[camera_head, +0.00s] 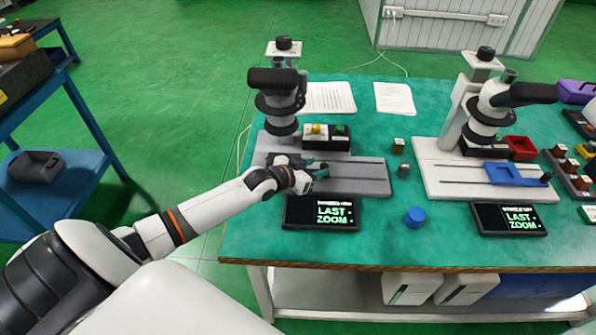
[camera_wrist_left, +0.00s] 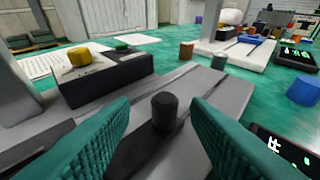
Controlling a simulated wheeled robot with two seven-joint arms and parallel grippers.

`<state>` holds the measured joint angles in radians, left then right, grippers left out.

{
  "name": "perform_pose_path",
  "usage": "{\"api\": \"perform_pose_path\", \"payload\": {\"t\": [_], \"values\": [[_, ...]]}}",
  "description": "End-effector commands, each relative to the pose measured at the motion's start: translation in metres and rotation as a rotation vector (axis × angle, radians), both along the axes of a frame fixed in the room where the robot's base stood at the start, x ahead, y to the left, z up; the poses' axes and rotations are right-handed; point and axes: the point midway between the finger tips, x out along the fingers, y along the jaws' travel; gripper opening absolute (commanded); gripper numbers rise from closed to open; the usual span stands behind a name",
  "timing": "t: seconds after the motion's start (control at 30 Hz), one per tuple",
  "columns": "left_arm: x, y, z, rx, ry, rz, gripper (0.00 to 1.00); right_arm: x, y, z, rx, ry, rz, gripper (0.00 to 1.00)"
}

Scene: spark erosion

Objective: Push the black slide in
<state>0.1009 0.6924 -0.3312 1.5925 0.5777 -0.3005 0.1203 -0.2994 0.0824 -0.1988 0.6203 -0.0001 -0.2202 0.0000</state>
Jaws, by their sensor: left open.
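The black slide (camera_wrist_left: 143,152) lies on the grey base (camera_wrist_left: 200,100) of the left microscope, with a short black knob (camera_wrist_left: 164,109) standing up from it. In the head view the slide is largely hidden by my left gripper (camera_head: 318,170), and I cannot make out its outline there. That gripper is open, low over the grey base (camera_head: 365,178). In the left wrist view its teal fingers (camera_wrist_left: 161,112) stand on either side of the knob, with a gap on both sides. My right gripper is not in view.
Behind the slide stand the left microscope (camera_head: 281,100) and a black box with a yellow button (camera_head: 315,129). A dark display (camera_head: 320,212) lies in front. A blue cylinder (camera_head: 415,217) stands to the right, then a second microscope with a blue slide (camera_head: 503,173).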

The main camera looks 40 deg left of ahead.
Motion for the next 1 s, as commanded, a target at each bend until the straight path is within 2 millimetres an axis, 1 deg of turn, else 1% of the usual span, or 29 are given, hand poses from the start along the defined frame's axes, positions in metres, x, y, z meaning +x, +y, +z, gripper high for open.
{"api": "perform_pose_path", "payload": {"t": [0.03,0.2,0.3,0.4,0.6,1.0], "values": [[-0.012,0.003,0.004,0.003,0.002,-0.001,0.43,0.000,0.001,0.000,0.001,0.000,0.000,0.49],[-0.043,0.011,0.016,0.002,0.003,0.000,0.43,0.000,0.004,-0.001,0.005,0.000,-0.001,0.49],[-0.057,0.014,0.023,0.002,0.002,-0.001,0.43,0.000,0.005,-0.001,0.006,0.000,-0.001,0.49],[-0.067,0.017,0.027,0.002,0.003,0.001,0.43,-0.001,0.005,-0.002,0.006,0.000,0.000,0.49],[-0.075,0.019,0.031,0.001,0.001,0.001,0.43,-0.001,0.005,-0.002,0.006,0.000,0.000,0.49],[-0.075,0.019,0.032,0.001,0.001,0.002,0.43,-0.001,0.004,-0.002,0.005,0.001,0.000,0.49]]}}
